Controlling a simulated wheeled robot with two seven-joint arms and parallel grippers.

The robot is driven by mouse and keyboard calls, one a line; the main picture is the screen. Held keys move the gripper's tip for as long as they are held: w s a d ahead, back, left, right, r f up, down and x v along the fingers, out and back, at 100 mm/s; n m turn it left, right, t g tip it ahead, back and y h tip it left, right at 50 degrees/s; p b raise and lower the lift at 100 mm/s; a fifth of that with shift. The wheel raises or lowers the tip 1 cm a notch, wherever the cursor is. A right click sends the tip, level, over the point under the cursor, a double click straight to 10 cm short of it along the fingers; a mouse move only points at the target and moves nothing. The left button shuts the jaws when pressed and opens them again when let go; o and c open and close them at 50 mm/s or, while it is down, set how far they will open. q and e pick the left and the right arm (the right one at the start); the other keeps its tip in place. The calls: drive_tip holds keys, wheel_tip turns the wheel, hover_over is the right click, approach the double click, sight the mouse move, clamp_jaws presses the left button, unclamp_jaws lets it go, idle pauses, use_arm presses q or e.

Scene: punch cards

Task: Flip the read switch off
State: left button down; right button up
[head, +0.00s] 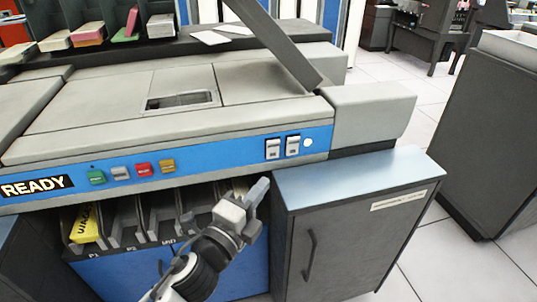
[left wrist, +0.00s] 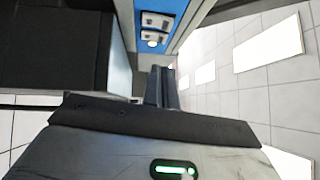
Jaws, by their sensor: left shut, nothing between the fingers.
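Two small rocker switches sit side by side near the right end of the machine's blue front panel: the left switch (head: 272,149) and the right switch (head: 292,146). A round white lamp (head: 308,142) is just right of them. Their labels are too small to read, so I cannot tell which is the read switch. In the left wrist view the switches (left wrist: 155,27) show near the top, ahead of the fingers. My left gripper (head: 258,190) is shut and empty, below the switches and apart from them; its fingertips also show in the left wrist view (left wrist: 162,85). My right gripper is not in view.
A grey cabinet with a blue top (head: 350,175) stands just right of my left gripper. The panel has a READY sign (head: 38,186) and several coloured buttons (head: 143,169). Card slots (head: 125,220) are below. A grey block (head: 370,112) juts out on the right.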

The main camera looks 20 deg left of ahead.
use_arm(q)
approach(277, 146)
drive_tip(key=w+d, duration=0.3)
drive_tip(key=w+a, duration=0.1)
drive_tip(key=w+p, duration=0.1)
drive_tip(key=w, duration=0.1)
drive_tip(key=shift+a+r, duration=0.25)
drive_tip(key=shift+a, duration=0.15)
drive_tip(key=shift+s, duration=0.1)
